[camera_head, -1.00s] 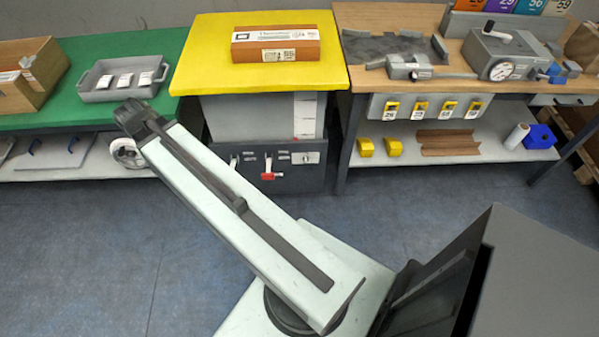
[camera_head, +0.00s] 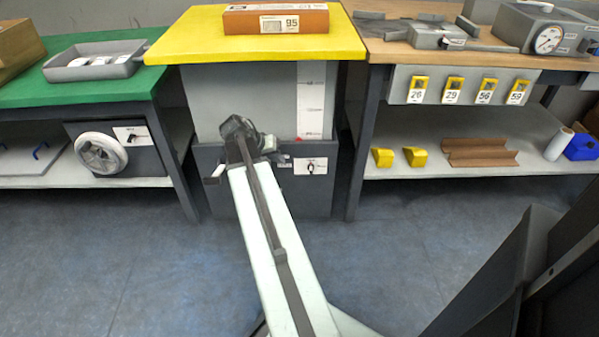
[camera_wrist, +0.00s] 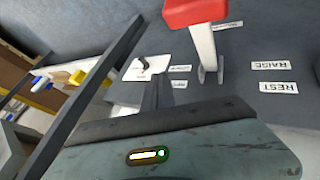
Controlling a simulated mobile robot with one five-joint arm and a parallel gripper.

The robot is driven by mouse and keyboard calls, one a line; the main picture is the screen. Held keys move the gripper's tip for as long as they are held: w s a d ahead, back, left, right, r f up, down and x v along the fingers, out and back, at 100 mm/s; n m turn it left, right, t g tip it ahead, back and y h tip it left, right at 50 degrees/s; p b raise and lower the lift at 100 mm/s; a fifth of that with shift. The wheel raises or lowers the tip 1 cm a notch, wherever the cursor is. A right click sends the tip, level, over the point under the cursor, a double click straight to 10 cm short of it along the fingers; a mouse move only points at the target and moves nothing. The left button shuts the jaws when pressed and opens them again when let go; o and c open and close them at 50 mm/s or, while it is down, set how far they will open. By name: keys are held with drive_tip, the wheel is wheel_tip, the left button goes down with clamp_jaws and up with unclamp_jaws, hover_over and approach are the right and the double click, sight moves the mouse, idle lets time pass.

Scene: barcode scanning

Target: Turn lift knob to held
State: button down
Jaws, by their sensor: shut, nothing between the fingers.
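The cabinet (camera_head: 209,203) under the yellow top carries a small black knob (camera_head: 311,169) on a white plate, likely the lift knob. In the wrist view this knob (camera_wrist: 142,66) is at upper left; its setting is too small to read. A white lever with a red handle (camera_wrist: 195,13) stands beside it, near labels reading RAISE and REST. In the head view my arm mostly hides that lever. My gripper (camera_head: 240,130) is shut and empty, in front of the cabinet and left of the knob in the picture. I see no contact with the knob.
A brown box (camera_head: 276,19) marked 95 lies on the yellow top (camera_head: 200,42). A handwheel (camera_head: 101,153) is on the left bench. The floor in front is clear.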

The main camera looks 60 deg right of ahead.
sight(311, 169)
drive_tip(key=b+x, duration=0.8)
drive_tip(key=x, duration=0.2)
drive_tip(key=shift+f, duration=0.4)
drive_tip(key=s+d, duration=0.2)
drive_tip(key=s, duration=0.1)
drive_tip(key=shift+s+d+r, duration=0.1)
drive_tip(key=shift+r, duration=0.3)
